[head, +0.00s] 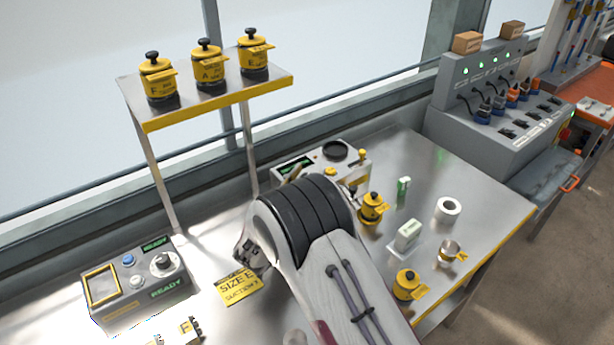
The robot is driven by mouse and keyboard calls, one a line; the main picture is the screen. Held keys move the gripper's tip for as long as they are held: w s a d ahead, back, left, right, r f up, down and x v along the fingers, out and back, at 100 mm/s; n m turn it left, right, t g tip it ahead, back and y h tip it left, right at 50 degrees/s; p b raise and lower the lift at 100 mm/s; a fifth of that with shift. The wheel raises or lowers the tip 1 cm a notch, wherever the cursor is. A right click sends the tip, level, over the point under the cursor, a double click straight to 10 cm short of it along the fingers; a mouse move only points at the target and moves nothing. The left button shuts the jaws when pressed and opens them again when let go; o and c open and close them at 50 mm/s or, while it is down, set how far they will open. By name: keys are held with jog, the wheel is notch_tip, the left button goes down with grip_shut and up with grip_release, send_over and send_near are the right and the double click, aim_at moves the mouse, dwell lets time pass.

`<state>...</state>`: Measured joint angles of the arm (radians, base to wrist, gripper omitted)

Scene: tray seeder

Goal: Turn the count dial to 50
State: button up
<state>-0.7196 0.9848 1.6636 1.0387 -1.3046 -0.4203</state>
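A grey control box (140,291) stands at the left front of the bench. Its top has a round knob with a pale pointer (163,264), which may be the count dial; its scale markings are too small to read. The box also carries a yellow-framed panel (102,285), a blue button (128,260), a pale button (137,282) and green READY displays. My gripper (247,254) shows only in part, right of the box and apart from it, beside my dark arm joint. Its fingertips are not clear, so its opening cannot be told.
A yellow SIZE E card (240,287) lies between box and arm. A second device (335,166) stands partly hidden behind my arm. Yellow canisters (208,66) stand on a raised shelf (215,103). Yellow containers (407,285), a white roll (448,209) and small boxes occupy the right.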

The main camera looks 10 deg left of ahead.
jog(key=shift+s, duration=0.1)
jog(key=v, duration=1.2)
dwell(0.5)
jog(key=w+d+r+g+y, duration=0.2)
jog(key=w+r+y, duration=0.1)
jog(key=w+r, duration=0.25)
jog(key=s+d+r+n+g+y, duration=0.1)
jog(key=s+d+r+g+y, duration=0.1)
jog(key=s+d+r+y, duration=0.3)
jog(key=s+d+r+n+g, duration=0.1)
jog(key=d+r, duration=0.1)
jog(key=r, duration=0.5)
jog(key=s+d+f+g+h, duration=0.1)
jog(key=s+d+g, duration=0.1)
jog(key=s+d, duration=0.5)
jog(key=s+d+g+h, duration=0.1)
jog(key=s+d+g, duration=0.1)
jog(key=s+d, duration=0.6)
jog(key=s+d+f+n+g+h, duration=0.1)
jog(key=s+d, duration=0.7)
jog(key=s, duration=0.9)
jog(key=shift+f+g, duration=0.3)
jog(key=shift+g, duration=0.6)
